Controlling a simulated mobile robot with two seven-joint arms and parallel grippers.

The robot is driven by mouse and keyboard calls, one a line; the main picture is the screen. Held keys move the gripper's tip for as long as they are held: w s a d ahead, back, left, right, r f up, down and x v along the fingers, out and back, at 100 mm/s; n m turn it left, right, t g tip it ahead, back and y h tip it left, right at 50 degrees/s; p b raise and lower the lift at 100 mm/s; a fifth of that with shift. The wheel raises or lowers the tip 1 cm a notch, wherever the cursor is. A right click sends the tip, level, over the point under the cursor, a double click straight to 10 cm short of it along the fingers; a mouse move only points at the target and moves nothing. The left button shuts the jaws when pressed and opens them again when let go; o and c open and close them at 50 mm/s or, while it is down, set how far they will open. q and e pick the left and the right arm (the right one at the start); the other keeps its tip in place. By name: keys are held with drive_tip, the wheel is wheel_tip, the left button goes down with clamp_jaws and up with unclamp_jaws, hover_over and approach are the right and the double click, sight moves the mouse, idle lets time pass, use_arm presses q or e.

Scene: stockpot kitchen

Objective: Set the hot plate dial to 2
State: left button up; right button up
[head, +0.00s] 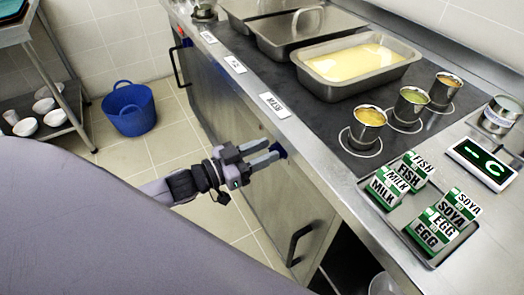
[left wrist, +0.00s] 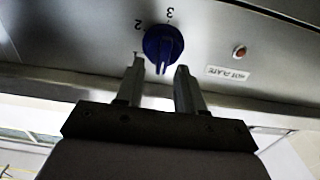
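The blue hot plate dial (left wrist: 163,43) sits on the steel front panel, with the numbers 3 and 2 printed beside it in the left wrist view. I cannot tell surely which number it is set to. A small part of the dial (head: 280,150) shows in the head view at the counter front. My left gripper (head: 264,153) is in front of the dial. In the left wrist view its fingers (left wrist: 160,68) are apart, one on each side of the dial's lower part, with no clear contact. My right gripper is not in view.
A red indicator (left wrist: 239,51) and a hot plate label (left wrist: 228,73) are beside the dial. Above are a dark hob with small pots (head: 368,126) and a steel pan (head: 359,90). A cabinet handle (head: 298,244) juts out below. A blue bucket (head: 129,107) stands on the floor.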

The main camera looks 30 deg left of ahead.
use_arm(q)
clamp_jaws()
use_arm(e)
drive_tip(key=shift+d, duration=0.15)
use_arm(q)
drive_tip(key=m, duration=0.1)
drive_tip(key=m+p, duration=0.1)
drive_tip(key=shift+s+d+m, duration=0.15)
drive_tip(key=shift+m, duration=0.25)
drive_tip(key=shift+s+d+f+m+b, duration=0.15)
drive_tip(key=shift+f+m+b, duration=0.35)
drive_tip(key=shift+m, duration=3)
drive_tip(key=shift+s+d+f+m+b, duration=0.15)
drive_tip(key=shift+f+m+b, duration=0.35)
drive_tip(key=shift+m, duration=3)
drive_tip(key=shift+d+f+m+b, duration=0.2)
drive_tip(key=shift+f+m+b, duration=0.25)
drive_tip(key=shift+m, duration=3.05)
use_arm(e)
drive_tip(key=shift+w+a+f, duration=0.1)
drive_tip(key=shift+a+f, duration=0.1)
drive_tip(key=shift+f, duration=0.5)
